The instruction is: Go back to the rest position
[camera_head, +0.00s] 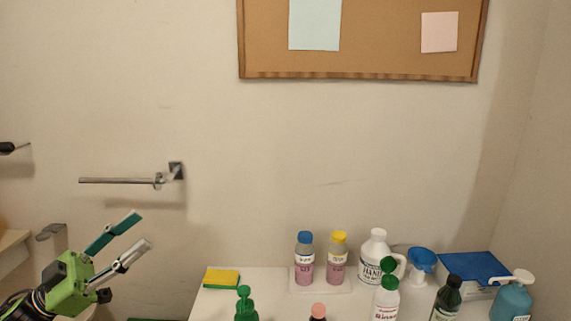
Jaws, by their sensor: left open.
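My left gripper (138,232) shows at the lower left in the head view, with a green body and two long fingers pointing up and to the right. Its fingers are spread apart and nothing is between them. It is in front of the bare wall, left of the white table and below the towel bar (125,181). My right gripper is not in view.
A white table (270,285) stands at the lower right. It bears a yellow and green sponge (221,278), several bottles, a white jug (374,255) and a blue box (470,268). A corkboard (365,62) hangs above. A shelf edge (12,245) shows far left.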

